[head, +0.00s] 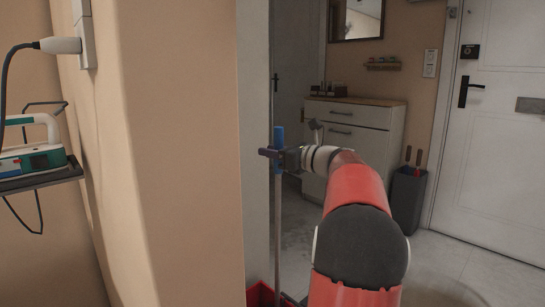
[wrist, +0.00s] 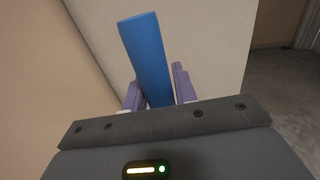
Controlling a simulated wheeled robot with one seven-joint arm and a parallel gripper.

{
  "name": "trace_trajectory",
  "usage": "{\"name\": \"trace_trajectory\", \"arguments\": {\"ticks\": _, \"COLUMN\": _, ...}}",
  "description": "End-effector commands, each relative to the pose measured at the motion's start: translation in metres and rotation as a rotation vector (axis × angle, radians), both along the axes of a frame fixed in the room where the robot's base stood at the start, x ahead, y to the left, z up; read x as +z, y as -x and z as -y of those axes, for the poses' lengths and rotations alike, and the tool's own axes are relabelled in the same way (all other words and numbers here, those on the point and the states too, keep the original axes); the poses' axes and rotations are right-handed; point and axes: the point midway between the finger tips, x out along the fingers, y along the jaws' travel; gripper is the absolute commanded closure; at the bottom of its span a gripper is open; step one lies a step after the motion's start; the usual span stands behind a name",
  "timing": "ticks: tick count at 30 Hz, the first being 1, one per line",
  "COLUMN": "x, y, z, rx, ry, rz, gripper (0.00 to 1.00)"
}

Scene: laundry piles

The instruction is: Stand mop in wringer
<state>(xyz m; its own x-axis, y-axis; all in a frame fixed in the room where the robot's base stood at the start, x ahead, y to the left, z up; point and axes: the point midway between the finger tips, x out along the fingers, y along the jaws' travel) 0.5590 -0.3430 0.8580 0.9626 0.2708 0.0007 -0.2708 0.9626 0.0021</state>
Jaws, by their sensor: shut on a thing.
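The mop (head: 278,220) stands nearly upright in the head view, with a blue grip at its top and a thin grey pole below. My gripper (head: 279,153) is shut around the mop just at the lower part of the blue grip. In the wrist view the blue grip (wrist: 149,58) rises between the two purple fingers of my gripper (wrist: 158,92). A red container (head: 262,294), perhaps the wringer bucket, shows only in part at the bottom edge, by the pole. The mop's head and lower end are out of view, so I cannot tell whether it is in the wringer.
A beige wall corner (head: 180,150) stands close on the left of the mop. A white dresser (head: 350,145) is behind my arm. A dark umbrella bin (head: 408,200) stands by the white door (head: 500,140). A shelf (head: 40,178) with an iron juts out at left.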

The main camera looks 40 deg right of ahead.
Motion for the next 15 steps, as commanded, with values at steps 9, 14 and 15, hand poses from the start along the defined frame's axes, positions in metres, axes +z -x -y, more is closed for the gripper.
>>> {"name": "trace_trajectory", "arguments": {"ticks": 9, "x": -0.0024, "y": 0.0002, "z": -0.0005, "rx": 0.0, "ry": 0.002, "rz": 0.004, "gripper": 1.0}}
{"name": "trace_trajectory", "arguments": {"ticks": 14, "x": -0.0061, "y": 0.0001, "z": -0.0002, "rx": 0.0, "ry": 0.001, "rz": 0.001, "gripper": 0.64}}
{"name": "trace_trajectory", "arguments": {"ticks": 15, "x": -0.0061, "y": 0.0001, "z": -0.0001, "rx": 0.0, "ry": 0.001, "rz": 0.001, "gripper": 0.59}}
